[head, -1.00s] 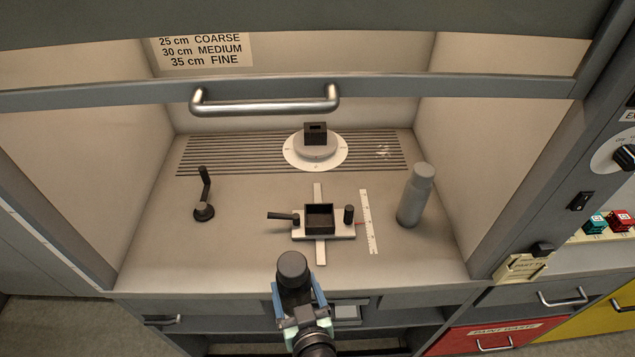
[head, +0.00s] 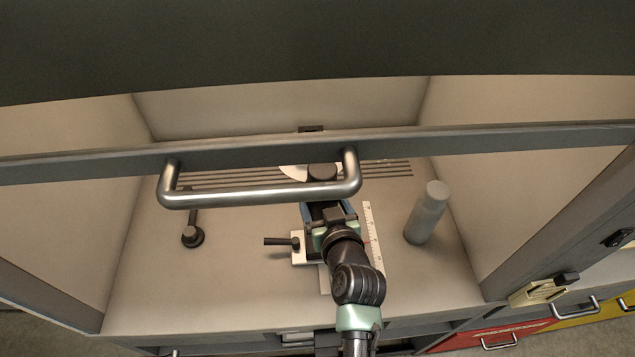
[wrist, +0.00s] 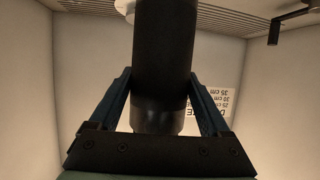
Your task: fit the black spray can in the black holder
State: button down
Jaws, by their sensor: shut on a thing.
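The black spray can (head: 322,172) is held between the blue fingers of my gripper (head: 327,207), inside the hood. In the wrist view the can (wrist: 165,50) stands out between both fingers (wrist: 160,85) and runs off the top edge. My gripper is shut on it. The black holder, an open box on the white slide fixture (head: 300,255), is hidden behind my gripper and arm in the head view. I cannot tell the height of the can over the fixture.
The hood's sash rail and metal handle (head: 262,197) cross in front of the view. A grey cylinder (head: 427,212) stands at the right, a black lever (head: 192,230) at the left. A white ruler (head: 375,245) lies beside the fixture. A dark block (head: 311,128) shows at the back.

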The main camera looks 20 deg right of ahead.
jog(key=shift+w, duration=0.15)
jog(key=shift+s+f+b, duration=0.35)
jog(key=shift+f+b, duration=0.35)
jog(key=shift+b, duration=0.1)
jog(key=shift+w+f+b, duration=0.1)
jog(key=shift+f+b, duration=1.2)
jog(key=shift+f, duration=0.45)
jog(key=shift+c, duration=2.2)
grip_release()
jog(key=c, duration=0.8)
jog(key=shift+r, duration=0.1)
